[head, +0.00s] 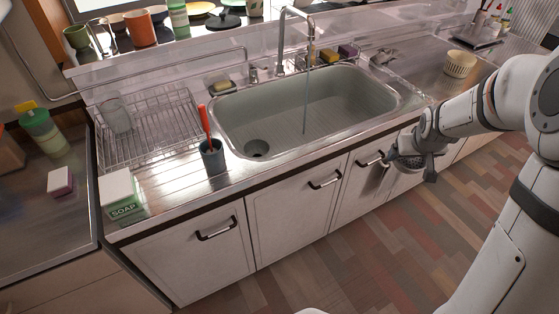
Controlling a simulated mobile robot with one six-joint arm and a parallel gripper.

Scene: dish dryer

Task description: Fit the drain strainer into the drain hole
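My gripper (408,168) is at the right in the head view, in front of the cabinet doors and beyond the counter's front edge. Its fingers are apart, with a small round grey metal thing, apparently the drain strainer (407,164), between them. It looks gripped, though it is small and partly covered by the fingers. The drain hole (257,148) is a dark round opening at the near left end of the sink floor (300,110). It is well to the left of my gripper, and nothing is seen covering it.
A water stream (306,100) falls from the faucet (283,40) into the sink. A grey cup with a red-handled brush (212,158) stands at the sink's near left rim. A wire dish rack (150,132) and soap box (121,196) are left. A cream slotted basket (460,64) stands right.

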